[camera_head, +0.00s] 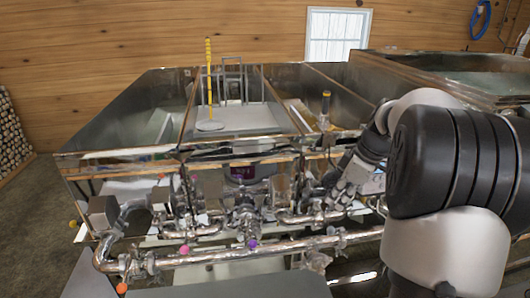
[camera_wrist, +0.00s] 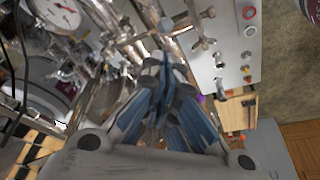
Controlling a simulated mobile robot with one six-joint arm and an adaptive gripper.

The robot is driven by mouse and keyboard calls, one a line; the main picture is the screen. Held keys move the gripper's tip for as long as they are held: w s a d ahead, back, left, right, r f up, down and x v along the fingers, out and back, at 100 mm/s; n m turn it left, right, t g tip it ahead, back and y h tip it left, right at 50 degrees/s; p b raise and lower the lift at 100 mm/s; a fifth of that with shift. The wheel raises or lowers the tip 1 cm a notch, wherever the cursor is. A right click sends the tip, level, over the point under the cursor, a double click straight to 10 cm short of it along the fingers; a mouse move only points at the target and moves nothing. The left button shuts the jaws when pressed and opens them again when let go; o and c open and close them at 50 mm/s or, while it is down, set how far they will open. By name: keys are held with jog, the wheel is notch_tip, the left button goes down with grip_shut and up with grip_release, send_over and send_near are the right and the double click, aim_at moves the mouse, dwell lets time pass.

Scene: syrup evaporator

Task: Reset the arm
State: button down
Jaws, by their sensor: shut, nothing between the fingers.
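My arm reaches in from the right in the head view. My gripper (camera_head: 340,194) is low at the front of the metal evaporator (camera_head: 150,110), close to its pipes and valves. In the wrist view my gripper (camera_wrist: 168,72) points toward the pipework, and its fingers are together with nothing between them. I cannot tell whether the fingertips touch a pipe. Part of the evaporator's right front is hidden behind my arm.
A long pipe (camera_head: 220,255) with coloured valve knobs runs along the front. A yellow stick (camera_head: 209,75) stands in the pan. The wrist view shows a round gauge (camera_wrist: 62,14) and a panel with buttons (camera_wrist: 245,45). Stacked logs (camera_head: 12,140) are at the far left.

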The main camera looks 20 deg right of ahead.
jog(key=shift+a, duration=0.1)
jog(key=s+a+f+m+h+b, duration=0.15)
jog(key=s+a+b, duration=0.25)
jog(key=a, duration=0.4)
jog(key=s+a+f+m+b, duration=0.2)
jog(key=s+a+f+b, duration=0.15)
jog(key=a, duration=0.35)
jog(key=s+a+f+m+h+b, duration=0.1)
jog(key=s+a+f+b, duration=0.1)
jog(key=s+a+b, duration=0.45)
jog(key=s+a+f+m+t+b, duration=0.1)
jog(key=s+a+f+m+b, duration=0.1)
jog(key=s+a+f, duration=0.4)
notch_tip(320, 180, down, 3)
jog(key=shift+s+r+m+t+b, duration=0.2)
jog(key=shift+m+t+b, duration=0.15)
jog(key=shift+b, duration=0.45)
